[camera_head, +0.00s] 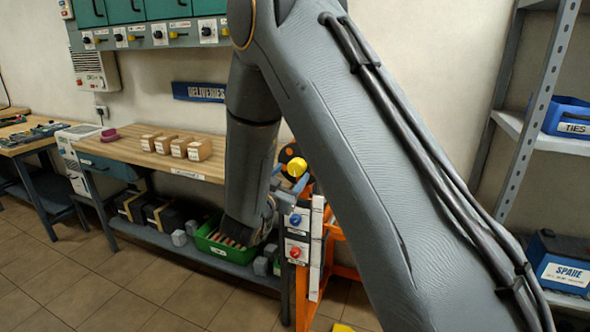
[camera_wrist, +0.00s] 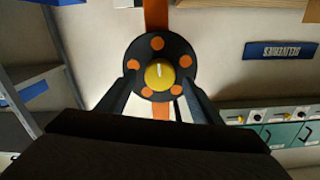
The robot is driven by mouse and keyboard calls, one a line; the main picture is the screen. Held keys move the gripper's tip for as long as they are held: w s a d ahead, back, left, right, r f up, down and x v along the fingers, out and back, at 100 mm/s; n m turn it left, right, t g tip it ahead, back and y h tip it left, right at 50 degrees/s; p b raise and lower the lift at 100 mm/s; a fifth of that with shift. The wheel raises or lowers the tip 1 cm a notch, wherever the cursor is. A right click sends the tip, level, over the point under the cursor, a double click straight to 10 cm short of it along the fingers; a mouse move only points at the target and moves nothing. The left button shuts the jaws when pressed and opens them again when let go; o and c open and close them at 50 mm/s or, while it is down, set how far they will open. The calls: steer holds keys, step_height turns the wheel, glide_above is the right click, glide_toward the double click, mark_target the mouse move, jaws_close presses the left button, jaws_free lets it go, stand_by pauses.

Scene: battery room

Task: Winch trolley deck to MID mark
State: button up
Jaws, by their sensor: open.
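The orange trolley frame (camera_head: 302,300) stands behind my arm, mostly hidden by it. A round black winch disc with orange spots (camera_wrist: 158,48) and a yellow centre knob (camera_wrist: 159,75) fills the upper middle of the wrist view. The yellow knob also shows in the head view (camera_head: 297,167). My gripper (camera_wrist: 158,82) is open, with one finger on each side of the knob in the wrist view and nothing between the fingers that I can see held. I cannot tell whether the fingers touch the disc. The deck and the MID mark cannot be made out.
A workbench (camera_head: 125,150) with small boxes stands left of the trolley, with a green bin (camera_head: 228,252) on its lower shelf. A panel with a blue knob (camera_head: 295,219) and a red knob (camera_head: 295,252) is beside the trolley frame. Metal shelving (camera_head: 540,90) stands right.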

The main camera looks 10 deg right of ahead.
mark_target(295, 170)
steer(key=shift+p+x, duration=0.4)
steer(key=shift+x, duration=1.65)
steer(key=c, duration=1.1)
steer(key=shift+o, duration=0.2)
steer(key=shift+n+p, duration=0.95)
steer(key=shift+n, duration=2.35)
steer(key=o, duration=1.1)
steer(key=shift+c, duration=0.2)
